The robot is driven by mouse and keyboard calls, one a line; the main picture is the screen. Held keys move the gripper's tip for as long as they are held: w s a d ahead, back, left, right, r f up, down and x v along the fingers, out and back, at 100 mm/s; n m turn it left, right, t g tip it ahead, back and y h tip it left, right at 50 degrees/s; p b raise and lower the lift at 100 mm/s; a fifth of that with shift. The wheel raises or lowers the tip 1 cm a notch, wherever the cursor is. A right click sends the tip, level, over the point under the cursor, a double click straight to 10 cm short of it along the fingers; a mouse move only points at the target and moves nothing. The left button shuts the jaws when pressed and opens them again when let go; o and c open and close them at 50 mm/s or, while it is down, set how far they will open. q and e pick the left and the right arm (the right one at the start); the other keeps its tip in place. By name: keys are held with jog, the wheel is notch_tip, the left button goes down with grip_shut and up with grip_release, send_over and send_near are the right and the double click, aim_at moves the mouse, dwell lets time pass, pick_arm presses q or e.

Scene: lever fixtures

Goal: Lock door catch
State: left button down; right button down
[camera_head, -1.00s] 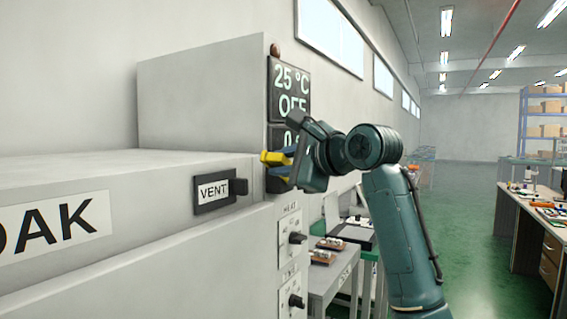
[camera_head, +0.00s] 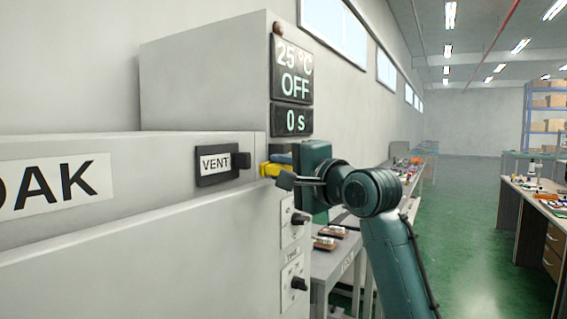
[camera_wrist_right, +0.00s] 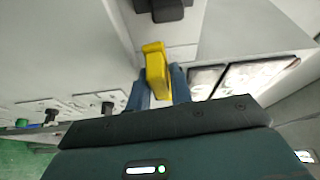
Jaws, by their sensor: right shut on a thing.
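The yellow door catch (camera_head: 272,169) sits at the right front edge of the grey oven-like cabinet, just right of the VENT panel. My right gripper (camera_head: 283,169) is at the catch, its blue fingers closed around the yellow handle. In the right wrist view the yellow catch (camera_wrist_right: 156,72) stands between the two blue fingertips of the right gripper (camera_wrist_right: 158,88). The gripper body hides the catch's mount in part. My left gripper is not in view.
A VENT slider (camera_head: 241,161) is left of the catch. A display (camera_head: 292,88) reading 25 °C and OFF is above. Black knobs (camera_head: 299,284) line the side below. A bench (camera_head: 335,262) stands behind the arm; green floor is open at right.

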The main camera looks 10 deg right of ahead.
jog(key=f+n, duration=0.1)
jog(key=n, duration=0.1)
jog(key=w+f+n+y+b, duration=0.1)
jog(key=f+n, duration=0.1)
jog(key=d+f+n+t+y+b, duration=0.1)
jog(key=n, duration=0.1)
jog(key=shift+w+f, duration=0.15)
jog(key=shift+f, duration=0.15)
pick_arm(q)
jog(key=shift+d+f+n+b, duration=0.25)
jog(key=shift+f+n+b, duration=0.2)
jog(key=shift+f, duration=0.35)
pick_arm(e)
jog(key=shift+w+d+f+n, duration=0.2)
jog(key=shift+w+f+n, duration=0.1)
jog(key=shift+n, duration=0.4)
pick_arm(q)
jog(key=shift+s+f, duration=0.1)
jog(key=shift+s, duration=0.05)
pick_arm(e)
jog(key=shift+y, duration=0.4)
jog(key=c, duration=1.4)
grip_release()
jog(key=shift+o, duration=0.2)
